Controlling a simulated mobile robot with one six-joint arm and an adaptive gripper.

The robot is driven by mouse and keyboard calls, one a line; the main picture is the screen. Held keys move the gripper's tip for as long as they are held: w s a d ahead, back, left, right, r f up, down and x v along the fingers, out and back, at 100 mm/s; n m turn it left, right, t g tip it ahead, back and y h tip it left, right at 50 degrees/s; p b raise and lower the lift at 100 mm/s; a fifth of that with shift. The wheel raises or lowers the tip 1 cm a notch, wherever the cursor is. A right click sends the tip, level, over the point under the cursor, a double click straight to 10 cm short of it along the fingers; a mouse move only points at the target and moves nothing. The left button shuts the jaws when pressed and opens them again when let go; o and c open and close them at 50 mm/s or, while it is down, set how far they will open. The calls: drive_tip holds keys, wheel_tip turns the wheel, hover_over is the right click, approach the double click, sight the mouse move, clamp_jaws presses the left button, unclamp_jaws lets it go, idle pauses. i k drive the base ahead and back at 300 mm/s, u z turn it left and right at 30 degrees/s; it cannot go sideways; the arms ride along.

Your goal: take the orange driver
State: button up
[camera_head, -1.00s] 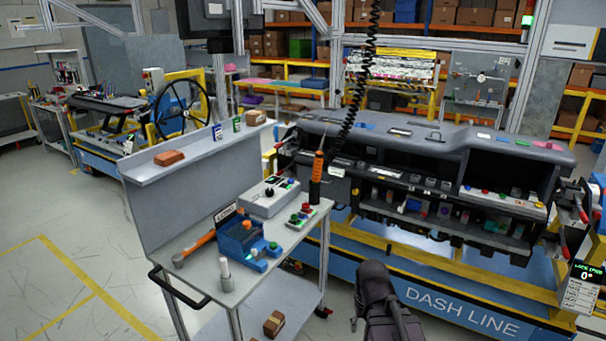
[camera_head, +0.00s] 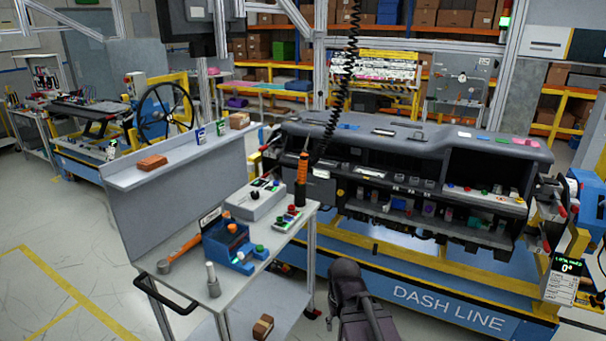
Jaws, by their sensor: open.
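The orange driver (camera_head: 302,170) stands upright at the right back corner of the cart's top. It has an orange upper part, a thin tip pointing up and a black lower part; I cannot tell whether the black part is a holder. A black coiled cord hangs just behind it; I cannot tell whether they are joined. My gripper (camera_head: 347,290) is dark and low in the picture, right of the cart and apart from the driver. It is open and empty, though its fingers are hard to make out.
The grey cart (camera_head: 190,287) also carries an orange-handled hammer (camera_head: 182,251), a blue bin (camera_head: 222,243), a grey button box (camera_head: 254,202) and a metal cylinder (camera_head: 212,281). The dashboard module (camera_head: 400,150) stands behind on its blue DASH LINE base (camera_head: 420,297). Floor at left is clear.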

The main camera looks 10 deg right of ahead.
sight(302, 168)
drive_tip(key=z, duration=0.05)
drive_tip(key=i, duration=0.95)
drive_tip(key=u, duration=0.05)
